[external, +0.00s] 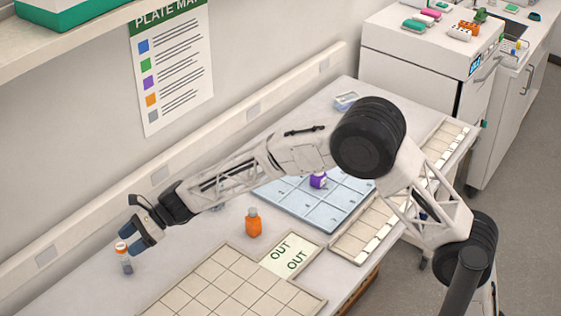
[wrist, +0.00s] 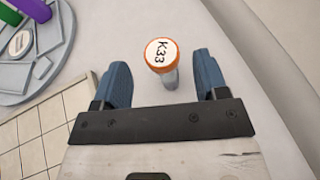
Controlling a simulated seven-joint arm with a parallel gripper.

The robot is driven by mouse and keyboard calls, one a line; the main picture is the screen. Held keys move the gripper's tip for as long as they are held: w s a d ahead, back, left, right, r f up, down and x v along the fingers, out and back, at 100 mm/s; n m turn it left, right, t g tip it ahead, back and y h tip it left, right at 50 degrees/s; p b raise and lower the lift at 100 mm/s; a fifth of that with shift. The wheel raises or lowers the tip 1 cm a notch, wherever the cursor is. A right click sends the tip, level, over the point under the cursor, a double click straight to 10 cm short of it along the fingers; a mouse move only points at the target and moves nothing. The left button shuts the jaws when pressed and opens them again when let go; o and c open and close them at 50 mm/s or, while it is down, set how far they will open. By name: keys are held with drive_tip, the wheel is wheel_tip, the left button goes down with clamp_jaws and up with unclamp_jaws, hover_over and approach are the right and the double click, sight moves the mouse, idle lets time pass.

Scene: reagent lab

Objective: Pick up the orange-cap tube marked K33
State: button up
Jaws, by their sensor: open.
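The orange-cap tube marked K33 (wrist: 160,56) stands upright on the bench, with its label readable on top of the cap in the wrist view. In the external view the tube (external: 124,259) is at the lower left, with a clear, greyish body. My gripper (wrist: 164,80) is open, with one blue finger on each side in the wrist view. The tube's cap shows between and slightly beyond the fingertips, nearer the middle. In the external view my gripper (external: 136,240) is just above and beside the tube. Contact cannot be made out.
An orange bottle (external: 253,223) stands right of my gripper. A beige gridded tray (external: 185,296) and OUT card (external: 290,256) lie in front. A round grey rack (wrist: 62,40) shows at upper left in the wrist view.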

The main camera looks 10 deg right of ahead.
sight(125, 259)
drive_tip(key=shift+x, duration=2.6)
drive_tip(key=shift+w+a, duration=0.1)
drive_tip(key=shift+c, duration=0.2)
drive_tip(key=c, duration=1)
